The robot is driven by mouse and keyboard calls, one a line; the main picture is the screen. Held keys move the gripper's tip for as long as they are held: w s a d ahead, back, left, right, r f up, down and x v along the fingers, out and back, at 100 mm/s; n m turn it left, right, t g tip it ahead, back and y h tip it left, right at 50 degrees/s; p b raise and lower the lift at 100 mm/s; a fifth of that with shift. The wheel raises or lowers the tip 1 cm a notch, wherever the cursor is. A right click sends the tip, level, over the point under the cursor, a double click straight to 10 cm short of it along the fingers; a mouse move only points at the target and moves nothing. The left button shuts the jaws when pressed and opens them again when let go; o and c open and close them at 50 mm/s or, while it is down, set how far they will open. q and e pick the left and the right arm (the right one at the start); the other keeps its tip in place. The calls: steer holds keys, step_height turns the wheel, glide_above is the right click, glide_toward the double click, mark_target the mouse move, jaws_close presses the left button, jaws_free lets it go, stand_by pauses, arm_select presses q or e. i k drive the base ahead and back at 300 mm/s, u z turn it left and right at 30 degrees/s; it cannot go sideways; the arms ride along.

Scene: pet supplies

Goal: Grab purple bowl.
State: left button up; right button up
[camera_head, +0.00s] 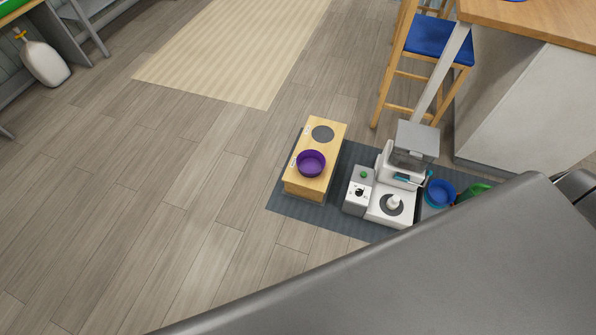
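The purple bowl (311,164) is a round, open bowl. It sits upright on the near part of a light wooden stand (317,183), in front of a dark grey disc (323,134) on the same top. Neither gripper shows in the head view. A large grey surface, which I take to be part of my own body, fills the lower right and hides what is behind it.
The stand is on a dark mat (285,197). Right of it are a white-grey device (388,203), a blue bowl (440,194) and a partly hidden green item (474,191). A blue-seated stool (440,40) stands behind.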

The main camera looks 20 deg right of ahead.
mark_target(310, 163)
steer(key=z, duration=0.75)
steer(key=i, duration=0.85)
steer(key=u, duration=1.95)
